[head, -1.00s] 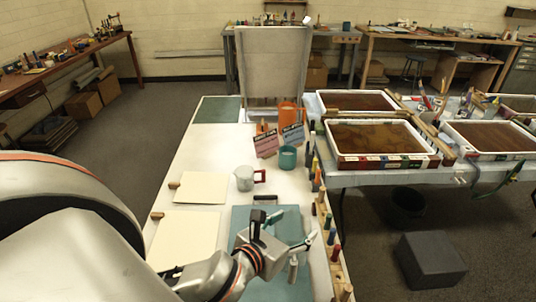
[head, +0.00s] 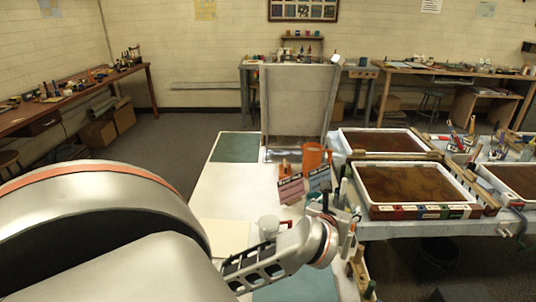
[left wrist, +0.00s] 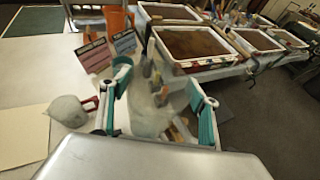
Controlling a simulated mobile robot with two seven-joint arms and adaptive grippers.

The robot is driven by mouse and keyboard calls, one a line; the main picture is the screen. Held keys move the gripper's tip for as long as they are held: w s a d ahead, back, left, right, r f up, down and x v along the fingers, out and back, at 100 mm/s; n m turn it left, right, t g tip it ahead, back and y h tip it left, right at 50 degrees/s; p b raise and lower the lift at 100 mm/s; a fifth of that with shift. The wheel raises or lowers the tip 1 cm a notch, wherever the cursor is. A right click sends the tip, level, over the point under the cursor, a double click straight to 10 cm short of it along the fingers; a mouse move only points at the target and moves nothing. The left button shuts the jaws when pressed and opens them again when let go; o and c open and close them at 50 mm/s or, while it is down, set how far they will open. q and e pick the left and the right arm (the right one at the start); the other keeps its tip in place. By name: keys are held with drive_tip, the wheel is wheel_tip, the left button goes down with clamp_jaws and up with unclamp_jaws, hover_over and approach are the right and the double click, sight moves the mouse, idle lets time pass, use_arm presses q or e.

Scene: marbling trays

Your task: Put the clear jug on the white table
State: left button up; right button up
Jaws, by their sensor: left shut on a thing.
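My left gripper (head: 330,210) is over the right edge of the white table (head: 228,190). In the left wrist view its teal-padded fingers (left wrist: 163,88) are closed around a see-through vessel, which I take to be the clear jug (left wrist: 148,118). Its outline is faint, and the head view hides it behind the gripper. A pale grey jug with a red handle (head: 268,224) stands on the white table, left of the gripper. It also shows at the left in the wrist view (left wrist: 68,110). My right gripper is not in view.
Two small sign cards (head: 291,190) and an orange container (head: 312,157) stand beyond the gripper. Framed trays of brown liquid (head: 400,186) stand to the right. The far left tabletop is clear around a green mat (head: 236,147).

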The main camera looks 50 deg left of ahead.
use_arm(q)
drive_tip(key=w+a+r+n+g+y+b, duration=0.1)
drive_tip(key=w+a+r+n+g+y, duration=0.3)
drive_tip(key=a, duration=0.3)
drive_tip(key=w+a+r+n+g+y+b, duration=0.1)
drive_tip(key=w+a+r+n+y, duration=0.15)
drive_tip(key=a+r, duration=0.3)
wheel_tip(320, 180, down, 20)
drive_tip(key=g+b, duration=0.1)
drive_tip(key=shift+a+n, duration=0.45)
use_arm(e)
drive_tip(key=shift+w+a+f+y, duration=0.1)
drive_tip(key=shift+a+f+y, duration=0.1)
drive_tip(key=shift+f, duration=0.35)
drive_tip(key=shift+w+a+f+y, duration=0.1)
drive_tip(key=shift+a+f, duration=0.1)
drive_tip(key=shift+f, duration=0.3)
use_arm(q)
drive_tip(key=shift+s, duration=0.1)
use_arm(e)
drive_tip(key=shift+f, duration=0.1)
use_arm(q)
drive_tip(key=o, duration=0.8)
drive_tip(key=shift+f, duration=0.2)
drive_tip(key=o, duration=0.4)
drive_tip(key=shift+r, duration=0.1)
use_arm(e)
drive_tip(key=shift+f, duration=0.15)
